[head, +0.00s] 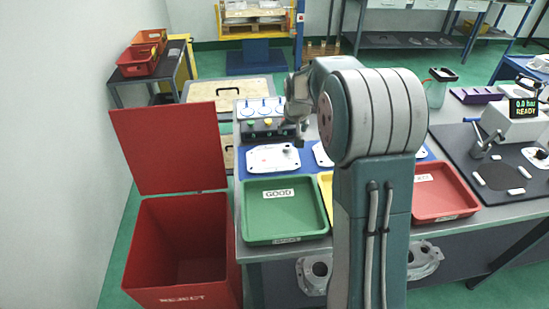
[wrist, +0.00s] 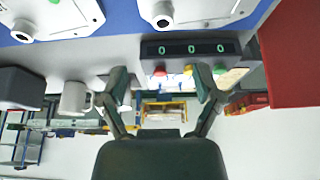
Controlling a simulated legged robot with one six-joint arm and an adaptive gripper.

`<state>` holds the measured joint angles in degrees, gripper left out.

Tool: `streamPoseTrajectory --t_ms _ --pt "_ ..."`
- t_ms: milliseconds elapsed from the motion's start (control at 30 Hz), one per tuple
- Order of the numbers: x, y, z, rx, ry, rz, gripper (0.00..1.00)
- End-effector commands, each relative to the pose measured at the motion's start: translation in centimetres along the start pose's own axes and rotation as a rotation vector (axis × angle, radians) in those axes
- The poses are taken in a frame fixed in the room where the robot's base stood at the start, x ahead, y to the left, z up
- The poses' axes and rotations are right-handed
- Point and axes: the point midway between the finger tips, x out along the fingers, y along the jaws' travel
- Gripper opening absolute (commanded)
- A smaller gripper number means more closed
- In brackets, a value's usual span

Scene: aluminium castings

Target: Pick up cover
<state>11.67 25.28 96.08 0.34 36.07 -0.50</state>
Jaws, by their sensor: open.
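A pale metal cover-like casting (head: 273,157) with small red marks lies flat on the blue mat (head: 257,172), behind the green tray. A second pale casting (head: 322,153) lies to its right, partly hidden by my arm. Two pale castings, one at the left (wrist: 55,18) and one in the middle (wrist: 195,10), show at the top edge of the wrist view, cut off by the frame. I cannot tell which is the cover. My gripper (head: 297,98) is above and behind the first casting, beside the counter box. In the wrist view my gripper (wrist: 160,82) is open and empty, its fingers apart.
The counter box (head: 266,122) with coloured buttons stands behind the mat. A green GOOD tray (head: 283,232) and a red tray (head: 443,212) line the front edge; a yellow one is mostly hidden. The red REJECT bin (head: 185,290) stands at the left, lid raised.

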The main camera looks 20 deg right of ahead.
Motion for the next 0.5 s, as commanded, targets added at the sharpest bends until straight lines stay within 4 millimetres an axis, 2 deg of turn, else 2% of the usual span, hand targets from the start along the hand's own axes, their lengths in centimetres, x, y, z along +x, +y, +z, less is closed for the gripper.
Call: streamPoseTrajectory --t_ms 300,500 --pt "4.5 -0.2 -0.1 0.000 -0.004 0.003 0.83" --pt "6.3 0.0 -0.1 0.001 -0.002 0.002 0.83"
